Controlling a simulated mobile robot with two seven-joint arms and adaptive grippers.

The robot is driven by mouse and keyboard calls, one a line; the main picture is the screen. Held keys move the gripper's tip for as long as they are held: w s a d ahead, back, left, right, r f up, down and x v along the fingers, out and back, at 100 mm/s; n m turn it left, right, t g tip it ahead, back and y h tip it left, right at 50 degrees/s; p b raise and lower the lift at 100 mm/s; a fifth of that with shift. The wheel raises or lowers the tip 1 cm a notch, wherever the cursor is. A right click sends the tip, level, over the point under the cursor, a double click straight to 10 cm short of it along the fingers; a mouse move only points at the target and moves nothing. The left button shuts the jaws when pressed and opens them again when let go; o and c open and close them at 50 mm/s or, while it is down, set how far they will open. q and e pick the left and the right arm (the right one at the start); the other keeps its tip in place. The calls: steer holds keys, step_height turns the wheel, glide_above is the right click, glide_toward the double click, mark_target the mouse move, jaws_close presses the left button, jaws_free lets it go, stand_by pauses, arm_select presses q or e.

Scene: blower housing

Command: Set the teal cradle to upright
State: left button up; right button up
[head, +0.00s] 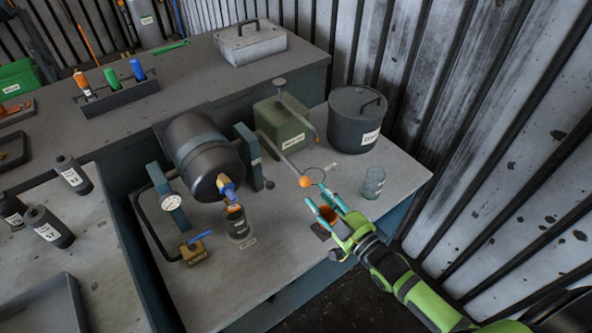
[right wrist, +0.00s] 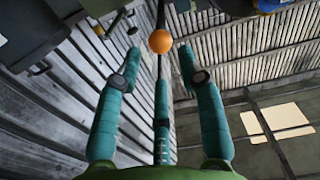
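The teal cradle, with a left upright (head: 170,204) and a right upright (head: 247,157), holds a dark grey drum (head: 200,150). The drum tilts, its nose with a blue and orange valve (head: 229,190) pointing down toward the front. A grey lever runs from the right upright to an orange ball knob (head: 305,181). My right gripper (head: 314,193) is open just in front of the knob. In the right wrist view the knob (right wrist: 160,41) shows between the spread fingertips, and I see no grip on it. My left gripper is not in view.
A dial gauge (head: 170,202) sits on the left upright. A dark container (head: 238,223) stands under the valve. A green canister (head: 280,128), a lidded dark pot (head: 357,118) and a glass jar (head: 373,182) stand nearby. A corrugated wall (head: 480,120) bounds the right side.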

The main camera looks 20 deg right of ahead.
mark_target(296, 169)
steer(key=x, duration=1.1)
steer(key=shift+p, duration=0.4)
jaws_close()
